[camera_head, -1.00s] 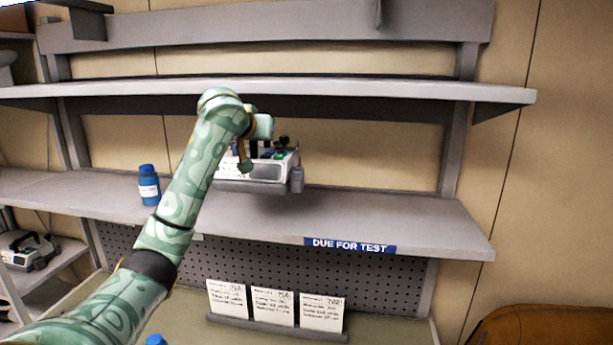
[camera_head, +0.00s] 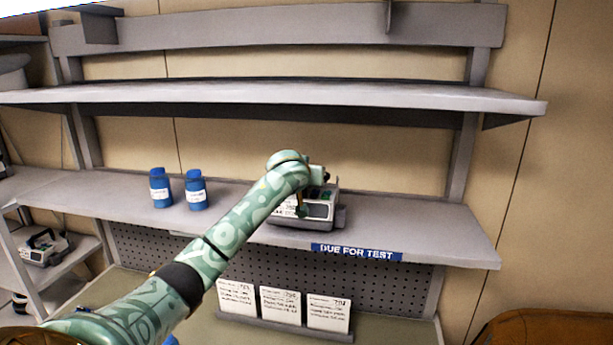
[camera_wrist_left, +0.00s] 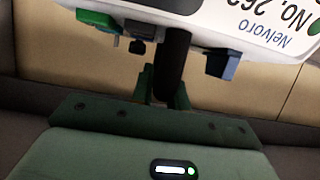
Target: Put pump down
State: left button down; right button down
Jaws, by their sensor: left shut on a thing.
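The pump (camera_head: 319,211), a white and grey box with a dark grey base, is at the middle shelf (camera_head: 420,221), just above the blue "DUE FOR TEST" label (camera_head: 356,252). It looks level and at the shelf's surface; I cannot tell if it fully rests there. My left gripper (camera_head: 302,206) is shut on its handle from above, and my arm hides the pump's left part. In the left wrist view the green fingers (camera_wrist_left: 163,90) close around the dark handle (camera_wrist_left: 172,65), with the pump's label reading "Nelvoro No. 262" partly cut off. My right gripper is not in view.
Two blue bottles (camera_head: 195,190) stand on the shelf to the left. An upper shelf (camera_head: 300,95) overhangs it. Three white cards (camera_head: 281,307) stand below, in front of a pegboard. Another pump (camera_head: 43,247) sits on a lower left rack. The shelf right of the held pump is clear.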

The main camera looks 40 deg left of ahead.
pick_arm(q)
jog(key=shift+s+a+f, duration=0.1)
jog(key=shift+s+f, duration=0.05)
jog(key=shift+f, duration=0.15)
jog(key=c, duration=1.4)
grip_release()
jog(key=shift+f, duration=0.15)
jog(key=shift+o, duration=0.2)
jog(key=b+v, duration=0.1)
jog(key=v, duration=1.1)
